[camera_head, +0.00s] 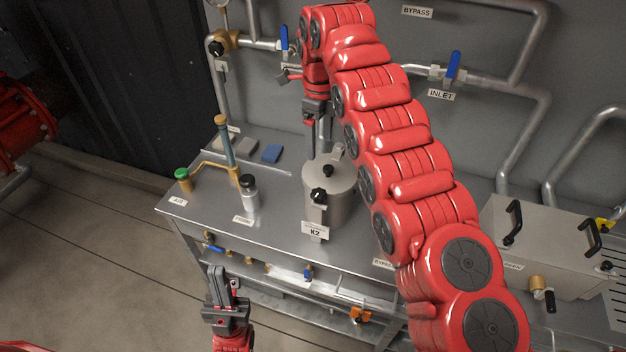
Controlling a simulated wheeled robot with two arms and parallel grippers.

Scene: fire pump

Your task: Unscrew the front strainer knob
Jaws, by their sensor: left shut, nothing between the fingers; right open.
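The strainer is a grey metal pot (343,208) with a lid, standing on the steel bench behind a "K2" label. A black knob (318,195) sits on its front side, near the lid's rim. Another black knob (327,171) is on top of the lid. My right gripper (319,145) reaches down just behind the pot, fingers apart, with its tips partly hidden near the lid's far edge. It is not at the front knob. My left gripper (217,271) is shut and empty, low in front of the bench, left of and well below the pot.
A grey bottle with a black cap (249,193), a green-capped jar (183,180) and a tall blue-and-brass tool (224,145) stand left of the pot. A blue pad (271,153) lies behind them. A metal box (545,245) is at right. My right arm covers the bench right of the pot.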

